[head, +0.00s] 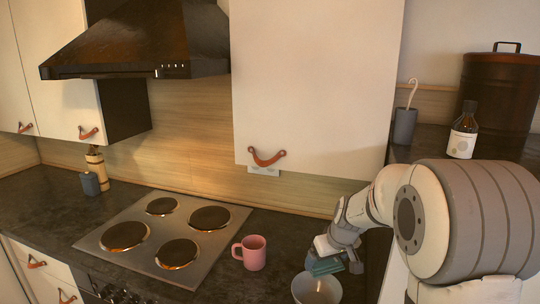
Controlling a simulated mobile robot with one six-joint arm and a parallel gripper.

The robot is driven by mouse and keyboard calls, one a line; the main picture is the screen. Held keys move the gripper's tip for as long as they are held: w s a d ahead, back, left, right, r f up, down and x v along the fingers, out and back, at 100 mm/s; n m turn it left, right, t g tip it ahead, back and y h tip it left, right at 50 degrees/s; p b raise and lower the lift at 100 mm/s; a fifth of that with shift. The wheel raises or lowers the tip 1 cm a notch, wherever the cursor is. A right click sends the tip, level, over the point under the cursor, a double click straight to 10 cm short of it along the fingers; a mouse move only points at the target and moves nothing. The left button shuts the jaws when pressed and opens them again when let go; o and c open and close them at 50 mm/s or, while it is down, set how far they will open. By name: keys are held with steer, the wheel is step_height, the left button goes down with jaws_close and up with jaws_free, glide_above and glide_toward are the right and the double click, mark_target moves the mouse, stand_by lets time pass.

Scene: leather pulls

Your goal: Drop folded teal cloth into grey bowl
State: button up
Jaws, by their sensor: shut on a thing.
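The folded teal cloth (323,265) is held in my gripper (334,262), which is shut on it. The cloth shows as a small teal band below the gripper. The grey bowl (318,291) stands on the dark counter at the bottom of the head view, with its lower part cut off by the picture edge. The cloth is over the far rim of the bowl in the picture. I cannot tell how high it is above the bowl.
A pink mug (254,253) stands on the counter left of the bowl. A steel hob (160,232) lies farther left. A white wall cupboard (315,85) hangs above. A brown bottle (463,132) and a dark canister (497,95) stand at the right.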

steer(key=o, duration=0.6)
steer(key=a+b+v, duration=0.1)
steer(key=v, duration=0.7)
steer(key=s+m, duration=0.1)
steer(key=s, duration=0.7)
steer(key=s+f+m+h, duration=0.1)
steer(key=s, duration=0.7)
steer(key=s+m+g, duration=0.1)
steer(key=s, duration=0.8)
steer(key=shift+a+f+m, duration=0.15)
steer(key=shift+f+m, duration=0.15)
steer(key=shift+f, duration=0.05)
